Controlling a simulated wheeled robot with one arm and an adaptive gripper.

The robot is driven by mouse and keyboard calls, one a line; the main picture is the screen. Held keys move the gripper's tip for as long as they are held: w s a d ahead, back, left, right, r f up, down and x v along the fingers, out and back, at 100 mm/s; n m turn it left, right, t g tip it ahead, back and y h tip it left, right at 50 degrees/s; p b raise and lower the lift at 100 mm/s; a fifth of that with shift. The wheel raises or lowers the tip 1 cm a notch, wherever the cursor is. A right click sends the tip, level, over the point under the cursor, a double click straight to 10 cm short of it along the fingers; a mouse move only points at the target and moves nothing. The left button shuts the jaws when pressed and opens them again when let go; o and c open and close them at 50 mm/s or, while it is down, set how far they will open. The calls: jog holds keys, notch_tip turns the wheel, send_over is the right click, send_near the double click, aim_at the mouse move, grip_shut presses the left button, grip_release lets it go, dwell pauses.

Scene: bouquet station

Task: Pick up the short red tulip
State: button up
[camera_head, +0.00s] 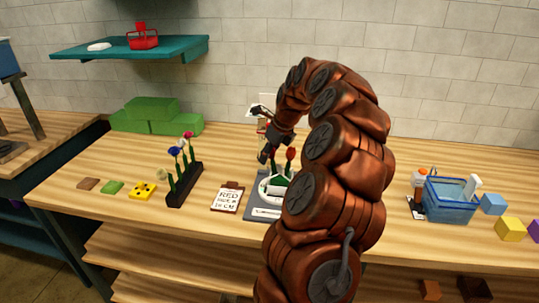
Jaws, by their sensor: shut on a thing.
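A red tulip head (290,153) on a green stem stands above a white round holder (264,188) on a grey base, in the middle of the table. My gripper (264,156) is just left of this tulip head, low over the holder, pointing down. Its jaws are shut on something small. A bit of green stem shows close beside the fingers, but the held thing is mostly hidden and I cannot tell which flower it is. My arm hides the right part of the holder.
A black rack (185,187) with several flowers stands to the left. A clipboard note (228,198) lies between rack and holder. A blue basket (450,207) is on the right. Green blocks (155,116) sit at the back left. The front table strip is clear.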

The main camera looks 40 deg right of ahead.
jog(key=r, duration=0.2)
jog(key=r+b, duration=0.1)
jog(key=r, duration=0.1)
jog(key=w+a+r+b, duration=0.1)
jog(key=r, duration=0.1)
jog(key=shift+r, duration=0.3)
jog(key=s+a+b, duration=0.4)
jog(key=s+a, duration=0.4)
jog(key=a, duration=0.3)
dwell(0.4)
jog(key=shift+a, duration=0.1)
